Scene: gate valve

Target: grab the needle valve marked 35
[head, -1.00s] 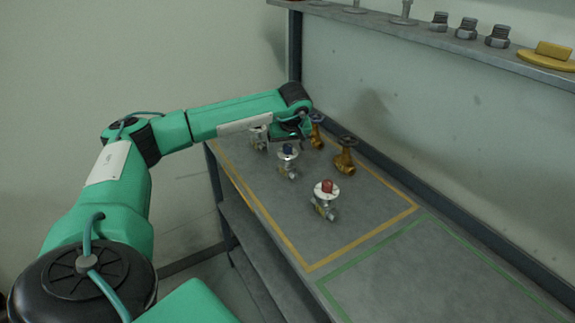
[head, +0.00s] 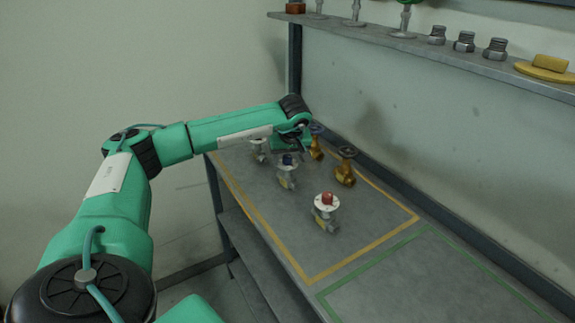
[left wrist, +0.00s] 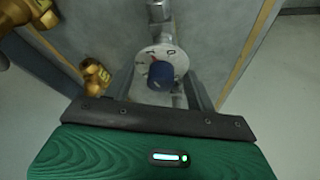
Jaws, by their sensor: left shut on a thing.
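A needle valve with a blue knob, a pale round dial and a grey metal body (head: 287,178) stands on the bench. In the left wrist view the blue knob (left wrist: 160,77) and dial lie between my two fingers. My left gripper (left wrist: 160,92) is shut on this valve. In the head view the gripper (head: 290,146) is just behind the blue knob, its fingertips mostly hidden. A similar valve with a red knob (head: 326,211) stands nearer. Another silver valve (head: 259,150) stands behind to the left, partly covered by my arm. No number is legible.
Two brass valves with dark handwheels, one farther back (head: 316,146) and one to the right (head: 346,168), stand close to the gripper. A yellow line frames the valves. A green-outlined area (head: 430,285) at the right is empty. A shelf (head: 400,42) with fittings runs above.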

